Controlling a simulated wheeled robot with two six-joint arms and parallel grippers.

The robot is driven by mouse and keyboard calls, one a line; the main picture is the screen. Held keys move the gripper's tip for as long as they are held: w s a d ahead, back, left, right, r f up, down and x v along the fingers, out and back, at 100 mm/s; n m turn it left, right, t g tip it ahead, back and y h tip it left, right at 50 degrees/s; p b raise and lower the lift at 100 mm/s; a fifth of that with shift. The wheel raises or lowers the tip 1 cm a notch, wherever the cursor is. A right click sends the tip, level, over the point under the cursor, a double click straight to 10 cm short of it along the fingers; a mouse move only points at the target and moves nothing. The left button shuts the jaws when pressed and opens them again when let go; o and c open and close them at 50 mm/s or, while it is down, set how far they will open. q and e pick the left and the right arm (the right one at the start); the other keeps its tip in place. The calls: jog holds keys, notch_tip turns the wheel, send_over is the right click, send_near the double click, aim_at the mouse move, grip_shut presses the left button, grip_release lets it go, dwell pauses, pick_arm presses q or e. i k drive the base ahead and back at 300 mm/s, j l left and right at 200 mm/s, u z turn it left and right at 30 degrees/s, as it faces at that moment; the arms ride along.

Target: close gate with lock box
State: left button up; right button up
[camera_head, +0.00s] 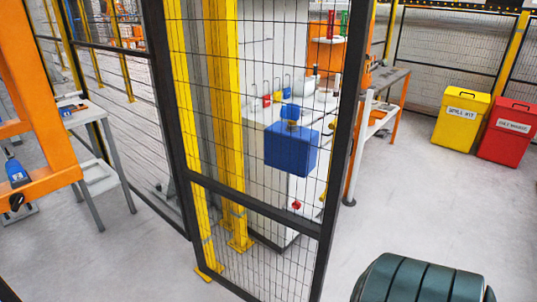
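The gate (258,210) is a black-framed mesh panel in the middle of the view. Its right upright stands clear of any post, with an open gap of floor to its right, so it appears open. A blue lock box (290,150) with a smaller blue piece on top shows within the gate's outline. I cannot tell whether it hangs on the gate or sits behind the mesh. Neither of my grippers is in view.
Yellow posts (229,120) and a white cabinet (262,135) stand behind the gate. An orange frame (40,185) is at the left. A workbench (380,110), a yellow spill kit bin (460,120) and a red bin (508,132) are at the right. A dark green ribbed object (422,281) fills the lower right.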

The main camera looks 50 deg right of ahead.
aim_at(291, 149)
jog(key=k+l, duration=0.1)
jog(key=l, duration=0.35)
jog(key=k+l+u, duration=0.1)
jog(key=l, duration=0.35)
jog(key=k+l, duration=0.1)
jog(key=l, duration=0.35)
jog(key=k+l+u, duration=0.1)
jog(key=l, duration=0.35)
jog(key=k+l, duration=0.1)
jog(key=l, duration=0.3)
jog(key=k+l+u, duration=0.15)
jog(key=l, duration=0.3)
jog(key=i+l, duration=0.15)
jog(key=l, duration=0.2)
jog(key=i+l, duration=0.1)
jog(key=l, duration=0.2)
jog(key=i+l+u, duration=0.1)
jog(key=l, duration=0.25)
jog(key=i+l, duration=0.15)
jog(key=l, duration=0.2)
